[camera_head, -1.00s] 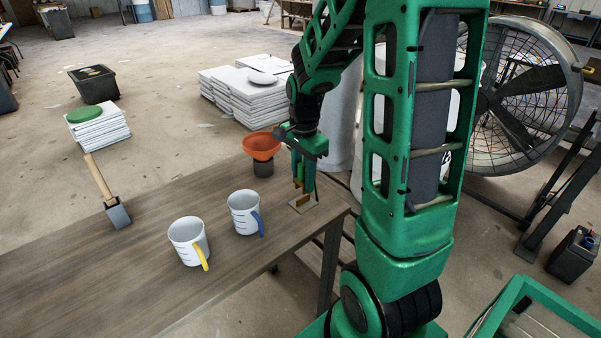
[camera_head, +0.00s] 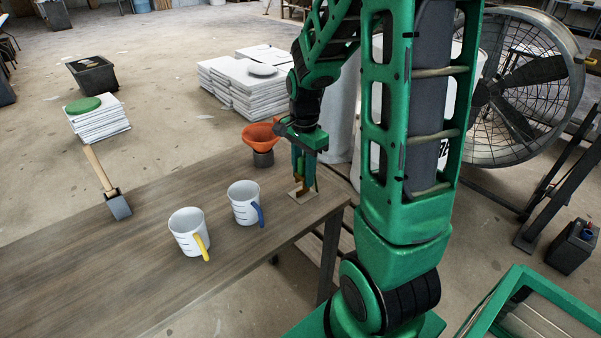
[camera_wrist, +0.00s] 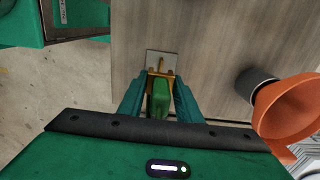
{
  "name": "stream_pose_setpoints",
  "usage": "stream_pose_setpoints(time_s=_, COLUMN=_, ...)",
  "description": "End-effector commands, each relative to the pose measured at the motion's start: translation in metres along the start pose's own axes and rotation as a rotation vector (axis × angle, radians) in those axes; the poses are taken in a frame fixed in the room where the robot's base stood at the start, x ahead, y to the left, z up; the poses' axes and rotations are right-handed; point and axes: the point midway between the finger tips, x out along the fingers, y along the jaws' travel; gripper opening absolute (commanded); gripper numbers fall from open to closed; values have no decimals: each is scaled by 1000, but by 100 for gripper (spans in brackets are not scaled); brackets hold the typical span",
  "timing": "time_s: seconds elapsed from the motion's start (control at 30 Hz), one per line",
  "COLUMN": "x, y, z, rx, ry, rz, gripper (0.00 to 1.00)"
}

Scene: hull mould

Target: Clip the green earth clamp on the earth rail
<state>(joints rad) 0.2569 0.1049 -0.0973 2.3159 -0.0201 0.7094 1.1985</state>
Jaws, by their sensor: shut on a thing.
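My gripper (camera_wrist: 160,88) is shut on the green earth clamp (camera_wrist: 159,101), whose green body shows between the two fingers in the wrist view. Brass-coloured parts show at the clamp's far end, over a small pale plate (camera_wrist: 164,57) near the table edge. The earth rail seems to be the brass piece on this plate, but the clamp and fingers largely cover it. In the head view my gripper (camera_head: 304,174) points down at the plate (camera_head: 302,193) near the table corner. I cannot tell whether the clamp's jaws are around the rail or only touching it.
An orange funnel (camera_head: 260,134) on a dark holder stands close behind the gripper. A blue-handled cup (camera_head: 243,204) and a yellow-handled cup (camera_head: 186,231) stand left of the plate. The table's right edge is close to the plate.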

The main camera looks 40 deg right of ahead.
Motion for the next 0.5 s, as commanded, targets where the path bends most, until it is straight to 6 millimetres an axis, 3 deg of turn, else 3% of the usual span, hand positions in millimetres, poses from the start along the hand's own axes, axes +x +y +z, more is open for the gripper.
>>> stream_pose_setpoints(time_s=0.5, x=8, y=0, z=0, rx=0, ry=0, rz=0, gripper=5)
